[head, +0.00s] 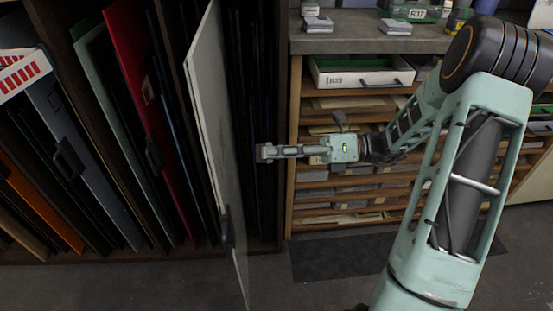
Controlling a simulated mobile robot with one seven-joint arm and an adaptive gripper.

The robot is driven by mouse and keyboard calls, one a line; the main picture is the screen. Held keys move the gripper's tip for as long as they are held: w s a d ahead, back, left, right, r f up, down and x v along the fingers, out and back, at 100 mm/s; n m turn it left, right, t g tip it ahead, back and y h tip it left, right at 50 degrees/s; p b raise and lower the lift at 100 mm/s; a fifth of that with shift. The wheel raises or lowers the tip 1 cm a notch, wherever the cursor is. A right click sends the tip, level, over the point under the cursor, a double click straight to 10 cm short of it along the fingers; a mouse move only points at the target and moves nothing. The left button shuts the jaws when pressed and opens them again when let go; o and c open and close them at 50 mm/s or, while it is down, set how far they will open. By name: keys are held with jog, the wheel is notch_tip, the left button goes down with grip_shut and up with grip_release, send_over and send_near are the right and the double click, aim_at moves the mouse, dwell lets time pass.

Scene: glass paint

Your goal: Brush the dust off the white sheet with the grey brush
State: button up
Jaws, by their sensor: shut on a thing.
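The white sheet (209,110) is a tall thin panel standing tilted in the rack, its lower end reaching out toward the floor. A dark handle or clip (227,226) sits low on it. Dust on it cannot be made out. My gripper (268,152) points left, level with the sheet's middle and to its right, with a visible gap between them in the picture. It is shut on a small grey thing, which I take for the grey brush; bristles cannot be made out. The sheet's right face is seen at a steep angle.
A rack of upright sheets fills the left, with a red panel (138,95) and an orange panel (45,213). A wooden drawer cabinet (296,190) stands behind my arm, its white drawer (358,79) near the top. A dark mat (335,259) lies on the open floor.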

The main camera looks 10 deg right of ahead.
jog(key=a+b, duration=0.3)
jog(key=a, duration=0.2)
jog(key=shift+a, duration=0.25)
jog(key=shift+a+p, duration=0.35)
jog(key=shift+a, duration=0.6)
dwell(0.5)
jog(key=shift+w, duration=0.1)
